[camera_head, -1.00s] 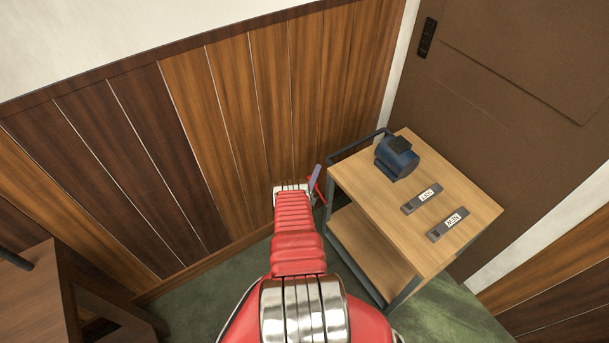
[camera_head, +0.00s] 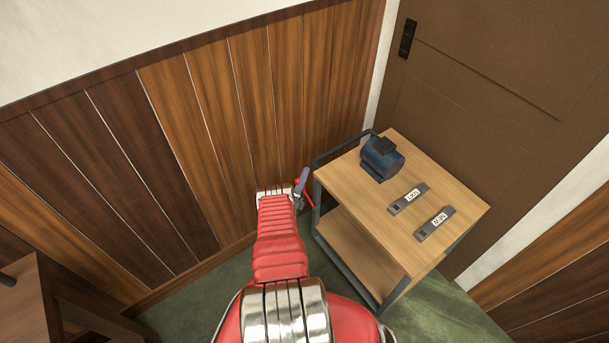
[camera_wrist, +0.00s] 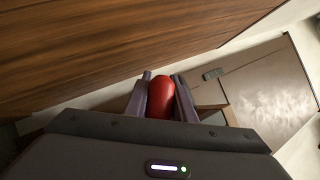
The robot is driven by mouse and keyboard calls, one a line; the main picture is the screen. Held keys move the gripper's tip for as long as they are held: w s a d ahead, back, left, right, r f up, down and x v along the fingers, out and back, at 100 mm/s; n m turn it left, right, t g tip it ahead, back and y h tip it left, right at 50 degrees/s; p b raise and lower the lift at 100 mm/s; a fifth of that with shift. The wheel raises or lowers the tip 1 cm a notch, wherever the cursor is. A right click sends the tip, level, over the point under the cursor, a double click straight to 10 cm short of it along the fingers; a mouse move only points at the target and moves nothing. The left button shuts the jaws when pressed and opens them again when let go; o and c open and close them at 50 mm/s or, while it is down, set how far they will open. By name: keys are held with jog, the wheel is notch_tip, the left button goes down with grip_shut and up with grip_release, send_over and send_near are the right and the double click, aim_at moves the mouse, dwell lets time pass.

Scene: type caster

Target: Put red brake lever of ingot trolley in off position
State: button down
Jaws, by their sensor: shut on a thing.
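The ingot trolley (camera_head: 348,175) has a wooden top and a dark metal frame, and stands right of my arm in the head view. My gripper (camera_head: 303,181) is at the trolley's left side, near its dark handle rail. In the wrist view my gripper (camera_wrist: 160,88) is shut on the red brake lever (camera_wrist: 160,97), whose rounded red end sits between the two purple-grey fingers. In the head view only a little red of the lever (camera_head: 309,198) shows beside the gripper. The lever's base is hidden, so I cannot tell its position.
On the trolley top are a blue motor-like object (camera_head: 381,158) and two grey labelled bars, one nearer (camera_head: 435,223) and one farther (camera_head: 409,198). A panelled wood wall (camera_head: 215,130) is behind the arm. A brown door (camera_head: 490,110) stands beyond the trolley. Dark wooden furniture (camera_head: 50,305) is at lower left.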

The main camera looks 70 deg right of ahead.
jog(key=c, duration=1.5)
grip_release()
jog(key=shift+a, duration=0.1)
jog(key=v, duration=0.7)
jog(key=shift+f, duration=0.15)
